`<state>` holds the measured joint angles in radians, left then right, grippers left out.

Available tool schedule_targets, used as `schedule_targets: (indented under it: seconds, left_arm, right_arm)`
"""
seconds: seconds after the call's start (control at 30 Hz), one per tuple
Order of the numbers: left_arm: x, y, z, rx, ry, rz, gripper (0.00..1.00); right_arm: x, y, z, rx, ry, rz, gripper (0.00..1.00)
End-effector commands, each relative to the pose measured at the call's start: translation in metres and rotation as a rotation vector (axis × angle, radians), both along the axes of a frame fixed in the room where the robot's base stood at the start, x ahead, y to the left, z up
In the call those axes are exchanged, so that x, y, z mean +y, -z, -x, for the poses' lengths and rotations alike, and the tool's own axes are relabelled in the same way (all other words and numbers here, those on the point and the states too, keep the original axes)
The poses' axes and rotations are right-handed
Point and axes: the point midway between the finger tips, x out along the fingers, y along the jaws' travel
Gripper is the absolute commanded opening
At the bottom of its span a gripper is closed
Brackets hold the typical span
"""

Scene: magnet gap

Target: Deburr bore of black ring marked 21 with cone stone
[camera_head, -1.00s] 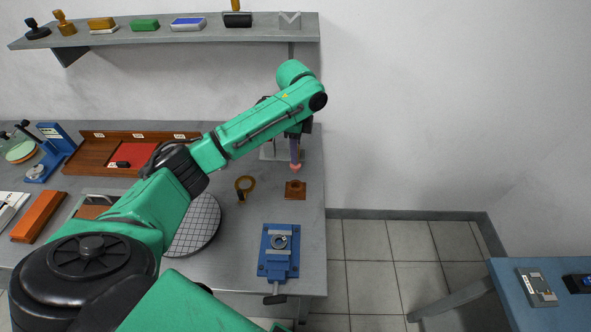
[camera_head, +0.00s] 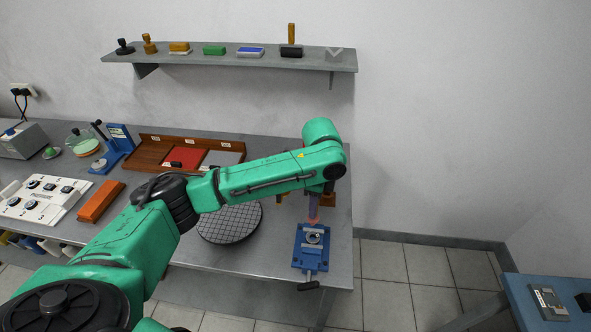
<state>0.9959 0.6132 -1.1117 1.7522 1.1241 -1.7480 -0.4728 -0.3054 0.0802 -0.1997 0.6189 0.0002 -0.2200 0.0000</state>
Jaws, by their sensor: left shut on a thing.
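My left gripper (camera_head: 318,189) points down at the right part of the bench and is mostly hidden behind its own arm. It is shut on the cone stone (camera_head: 314,212), a purple piece with a pink lower end. The stone's lower end shows just behind and above the blue vise (camera_head: 311,257) in the picture; I cannot tell whether it touches anything. A small dark and grey ring (camera_head: 312,237) sits in the vise jaws with its bore facing up. I cannot read a number on it. My right gripper is not in view.
A brown block (camera_head: 327,200) is partly hidden behind my left gripper. A round gridded plate (camera_head: 230,222) lies left of the vise. A wooden tray (camera_head: 150,153) with a red section stands farther back. A shelf (camera_head: 230,62) with stamps hangs on the wall. A blue table (camera_head: 525,312) is at lower right.

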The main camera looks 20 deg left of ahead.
Motion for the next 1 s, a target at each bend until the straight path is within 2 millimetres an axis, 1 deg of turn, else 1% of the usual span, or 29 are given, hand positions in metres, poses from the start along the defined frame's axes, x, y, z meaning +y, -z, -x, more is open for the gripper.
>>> schedule_targets:
  seconds: [0.03, 0.1, 0.17, 0.27, 0.43, 0.53, 0.63, 0.7, 0.8, 0.9, 1.0]
  left_arm:
    - [-0.006, 0.002, 0.003, 0.002, 0.009, 0.004, 0.00]
    - [-0.010, 0.006, 0.006, 0.000, 0.014, 0.007, 0.00]
    - [-0.010, 0.007, 0.006, 0.000, 0.015, 0.008, 0.00]
    - [-0.010, 0.007, 0.006, 0.000, 0.015, 0.007, 0.00]
    - [-0.010, 0.006, 0.006, 0.000, 0.015, 0.007, 0.00]
    - [-0.010, 0.005, 0.006, 0.001, 0.015, 0.008, 0.00]
    - [-0.010, 0.003, 0.006, 0.002, 0.016, 0.008, 0.00]
    - [-0.010, 0.014, 0.006, 0.002, 0.016, 0.008, 0.00]
    - [-0.010, 0.022, 0.006, 0.002, 0.015, 0.007, 0.00]
    - [-0.010, 0.029, 0.006, 0.002, 0.015, 0.008, 0.00]
    - [-0.010, 0.037, 0.005, 0.002, 0.015, 0.008, 0.00]
  right_arm:
    - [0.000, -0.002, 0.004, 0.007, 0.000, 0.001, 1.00]
    - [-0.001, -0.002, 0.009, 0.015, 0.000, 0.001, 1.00]
    - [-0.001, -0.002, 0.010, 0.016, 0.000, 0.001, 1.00]
    - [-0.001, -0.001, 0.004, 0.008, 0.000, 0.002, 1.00]
    - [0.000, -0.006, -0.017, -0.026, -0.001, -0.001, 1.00]
    - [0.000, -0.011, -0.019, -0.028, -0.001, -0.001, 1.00]
    - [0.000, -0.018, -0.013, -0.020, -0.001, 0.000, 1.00]
    - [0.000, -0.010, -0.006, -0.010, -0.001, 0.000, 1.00]
    - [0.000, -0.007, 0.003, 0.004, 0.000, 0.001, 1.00]
    - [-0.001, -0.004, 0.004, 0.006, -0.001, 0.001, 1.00]
    - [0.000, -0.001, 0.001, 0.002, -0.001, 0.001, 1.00]
